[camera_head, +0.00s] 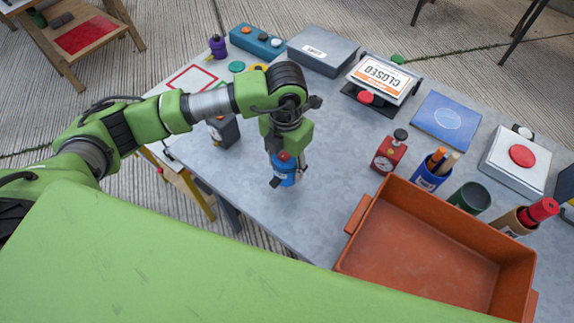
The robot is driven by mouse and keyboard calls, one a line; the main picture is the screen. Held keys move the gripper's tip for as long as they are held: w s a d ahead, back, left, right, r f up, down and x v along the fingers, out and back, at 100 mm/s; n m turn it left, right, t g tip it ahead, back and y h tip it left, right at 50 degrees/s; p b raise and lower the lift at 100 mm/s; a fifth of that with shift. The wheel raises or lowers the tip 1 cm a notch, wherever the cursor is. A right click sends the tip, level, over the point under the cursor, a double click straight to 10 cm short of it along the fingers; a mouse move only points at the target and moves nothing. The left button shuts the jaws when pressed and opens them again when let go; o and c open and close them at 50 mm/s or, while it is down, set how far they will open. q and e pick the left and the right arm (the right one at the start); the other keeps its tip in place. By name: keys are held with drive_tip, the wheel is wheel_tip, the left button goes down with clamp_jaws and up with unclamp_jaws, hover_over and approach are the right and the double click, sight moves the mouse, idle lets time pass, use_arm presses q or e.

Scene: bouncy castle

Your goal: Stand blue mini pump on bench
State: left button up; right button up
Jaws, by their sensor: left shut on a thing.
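The blue mini pump (284,177), with a red top, is upright in my left gripper (284,160). The gripper points down and is shut on the pump over the grey bench (310,205), near its front left edge. I cannot tell whether the pump's bottom touches the bench top. The gripper hides part of the pump's upper end. My right gripper is not in view.
An orange crate (352,255) stands at the bench's front right. A red gauge device (388,152), a blue pen cup (428,178) and a dark green cup (470,198) stand behind it. The bench around the pump is clear.

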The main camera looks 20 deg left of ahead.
use_arm(q)
drive_tip(key=shift+w+f, duration=0.45)
wheel_tip(320, 180, down, 3)
drive_tip(key=shift+w+r+p, duration=0.1)
drive_tip(key=shift+p, duration=0.8)
drive_tip(key=shift+a+f, duration=0.1)
drive_tip(key=shift+f, duration=0.15)
drive_tip(key=shift+f, duration=0.1)
drive_tip(key=shift+f+b, duration=0.15)
drive_tip(key=shift+b, duration=0.2)
drive_tip(key=o, duration=1.5)
